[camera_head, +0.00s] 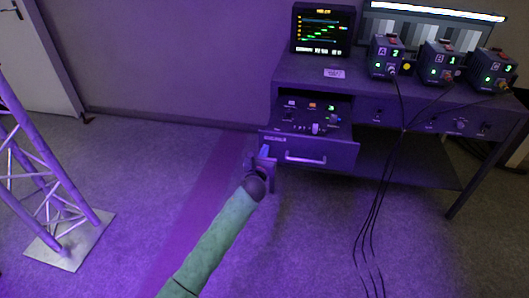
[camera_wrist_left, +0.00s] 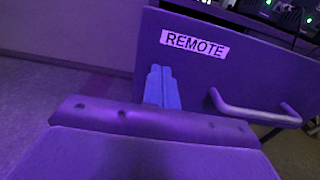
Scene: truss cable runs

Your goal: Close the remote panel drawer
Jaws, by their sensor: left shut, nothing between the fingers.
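The remote panel drawer (camera_head: 340,152) is pulled out of the left part of the desk, with switches and small lit buttons showing inside. Its front, labelled REMOTE (camera_wrist_left: 194,45), fills much of the left wrist view, and its bar handle (camera_wrist_left: 255,112) is on the right there. My left gripper (camera_head: 265,152) is at the left end of the drawer front. Its fingers (camera_wrist_left: 161,88) are shut and empty, left of the handle and below the label. They are close to the front; I cannot tell whether they touch it. My right gripper is not in view.
Black cables (camera_head: 385,190) hang in front of the desk. A truss tower (camera_head: 45,190) stands at the left. The floor between is clear.

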